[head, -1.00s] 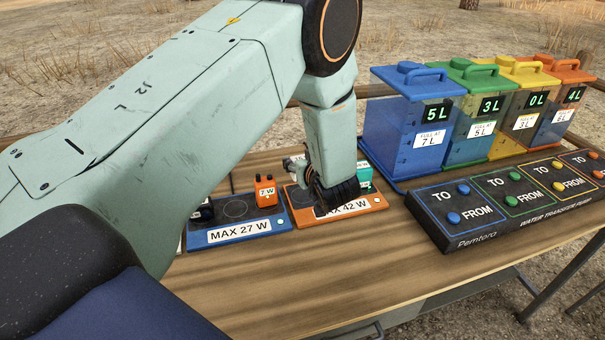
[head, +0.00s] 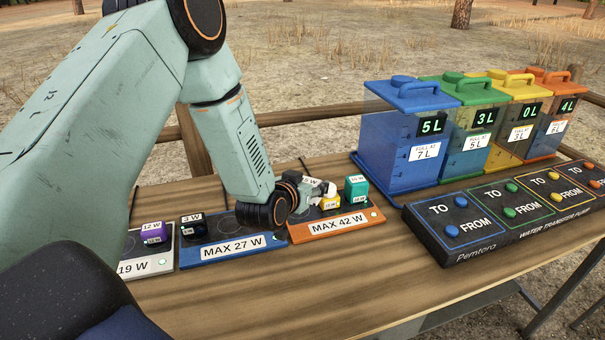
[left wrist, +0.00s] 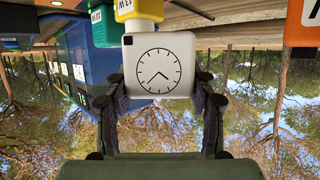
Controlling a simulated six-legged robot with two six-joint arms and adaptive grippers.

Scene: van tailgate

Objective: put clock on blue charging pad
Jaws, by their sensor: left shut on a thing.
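A white clock (left wrist: 158,65) with a round dial sits between the fingers of my left gripper (left wrist: 158,108), which is shut on it. In the head view my left gripper (head: 312,196) is low at the left part of the orange pad (head: 337,227), marked MAX 42 W. The clock's labelled white top (head: 311,181) shows there beside the fingers. I cannot tell whether the clock touches the pad. The blue charging pad (head: 231,246), marked MAX 27 W, is just left of it, its right part hidden by my gripper. A black 3 W block (head: 193,226) stands on its left side.
A yellow block (head: 331,203) and a teal block (head: 355,190) stand on the orange pad, close to the clock. A purple block (head: 154,233) is on the grey pad (head: 150,266). A blue tank (head: 405,140) stands behind.

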